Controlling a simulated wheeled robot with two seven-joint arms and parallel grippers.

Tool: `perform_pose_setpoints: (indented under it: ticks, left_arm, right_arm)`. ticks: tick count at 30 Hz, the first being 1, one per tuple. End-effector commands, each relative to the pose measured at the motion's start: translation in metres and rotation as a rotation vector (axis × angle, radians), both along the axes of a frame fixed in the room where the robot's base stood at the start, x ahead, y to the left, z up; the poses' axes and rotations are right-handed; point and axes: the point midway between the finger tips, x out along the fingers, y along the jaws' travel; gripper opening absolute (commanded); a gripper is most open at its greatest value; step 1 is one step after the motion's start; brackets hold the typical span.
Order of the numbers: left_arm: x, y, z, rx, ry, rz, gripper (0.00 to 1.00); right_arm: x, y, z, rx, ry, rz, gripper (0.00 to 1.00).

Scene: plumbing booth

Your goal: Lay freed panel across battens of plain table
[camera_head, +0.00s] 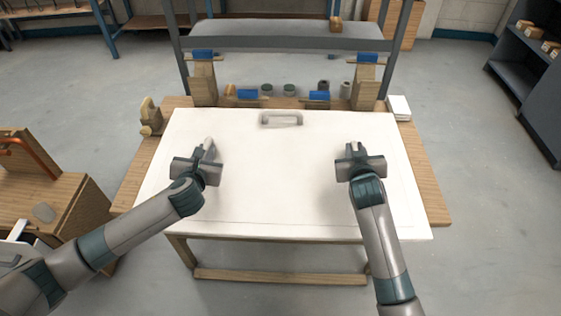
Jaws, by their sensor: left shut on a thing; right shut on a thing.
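A large white panel (281,185) lies flat over the wooden table (425,180) and covers most of its top. A grey handle (281,118) stands at the middle of the panel's far edge. My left gripper (208,153) is shut at the panel's left part, apparently on a pale handle there. My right gripper (355,151) is shut at the panel's right part; what it grips is mostly hidden by the gripper. Any battens under the panel are hidden. I cannot tell whether the panel rests on the table or hangs just above it.
Wooden posts with blue clamps (203,56) and a grey frame stand along the table's back, with small cans (289,89) between them. A white stack (399,107) is at the back right corner. A wooden cabinet (45,190) stands left; dark shelves (528,85) stand right.

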Motion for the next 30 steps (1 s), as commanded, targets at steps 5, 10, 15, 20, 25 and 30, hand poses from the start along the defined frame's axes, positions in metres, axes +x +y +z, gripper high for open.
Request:
perform_pose_setpoints:
  ticks: [5, 10, 15, 20, 25, 30]
  left_arm:
    - [0.0, 0.0, 0.002, 0.001, -0.003, -0.002, 0.0]
    - [0.0, 0.0, 0.005, 0.001, -0.003, -0.002, 0.0]
    - [0.0, 0.0, 0.014, 0.001, -0.003, -0.002, 0.0]
    - [0.0, 0.0, 0.024, 0.001, -0.003, -0.002, 0.0]
    - [0.0, -0.001, 0.036, 0.001, -0.003, -0.002, 0.0]
    - [0.0, 0.0, 0.046, 0.001, -0.003, -0.002, 0.0]
  right_arm:
    - [0.001, -0.002, 0.002, -0.004, -0.002, -0.002, 0.0]
    - [0.001, -0.002, 0.006, -0.004, -0.003, -0.003, 0.0]
    - [0.001, -0.002, 0.014, -0.004, -0.003, -0.003, 0.0]
    - [0.001, -0.002, 0.025, -0.004, -0.003, -0.003, 0.0]
    - [0.001, -0.002, 0.037, -0.004, -0.004, -0.004, 0.0]
    - [0.001, -0.003, 0.047, -0.004, -0.004, -0.004, 0.0]
